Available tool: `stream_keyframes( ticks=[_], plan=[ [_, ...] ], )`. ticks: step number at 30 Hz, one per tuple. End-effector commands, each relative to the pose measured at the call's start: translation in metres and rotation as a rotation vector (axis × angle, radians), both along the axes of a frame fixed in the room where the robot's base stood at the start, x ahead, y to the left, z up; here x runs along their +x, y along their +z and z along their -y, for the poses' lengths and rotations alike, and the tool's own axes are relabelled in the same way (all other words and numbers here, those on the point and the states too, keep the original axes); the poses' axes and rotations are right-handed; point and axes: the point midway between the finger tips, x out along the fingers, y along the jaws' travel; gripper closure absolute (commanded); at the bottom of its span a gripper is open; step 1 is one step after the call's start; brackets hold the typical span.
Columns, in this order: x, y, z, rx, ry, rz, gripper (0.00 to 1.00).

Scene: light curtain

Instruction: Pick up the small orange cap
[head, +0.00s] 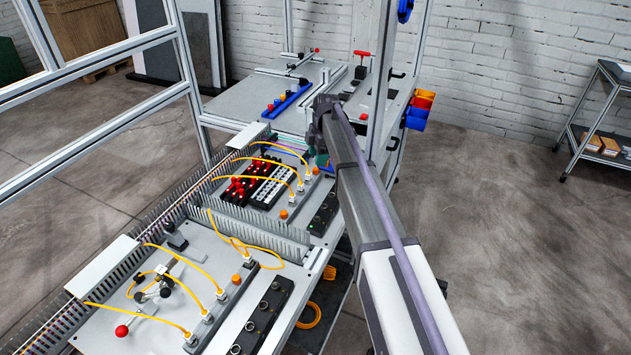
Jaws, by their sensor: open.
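Small orange caps show on the workbench panels. One cap (283,214) sits on the middle panel beside the grey connectors. Which one is the task's cap I cannot tell. My gripper (316,146) is at the far end of my arm, over the back edge of the middle panel, pointing down. It is open, small and partly hidden by my wrist. I see nothing held in it.
Yellow cables (284,162) arch over the panels. A red-and-black block (248,190) and a grey slotted duct (255,232) stand nearby. A blue rack (287,99) with coloured caps lies on the rear table. An aluminium post (381,80) rises close to my arm.

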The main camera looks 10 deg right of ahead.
Motion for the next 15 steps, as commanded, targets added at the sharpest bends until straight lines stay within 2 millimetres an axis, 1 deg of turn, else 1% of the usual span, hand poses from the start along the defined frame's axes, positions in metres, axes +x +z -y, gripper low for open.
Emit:
stream_keyframes(
  ticks=[2, 4, 5, 9, 11, 13, 15],
  plan=[
    [0.000, -0.001, 0.000, 0.000, 0.000, 0.000, 0.48],
    [0.000, -0.007, -0.001, 0.000, 0.000, 0.000, 0.48],
    [0.000, -0.012, -0.001, 0.000, 0.000, 0.000, 0.48],
    [0.002, -0.042, -0.004, 0.000, 0.000, 0.000, 0.48],
    [0.001, -0.052, -0.005, 0.000, 0.000, 0.000, 0.48],
    [0.001, -0.055, -0.006, 0.000, 0.000, 0.000, 0.48],
    [0.001, -0.052, -0.007, 0.000, 0.000, 0.000, 0.48]
  ],
)
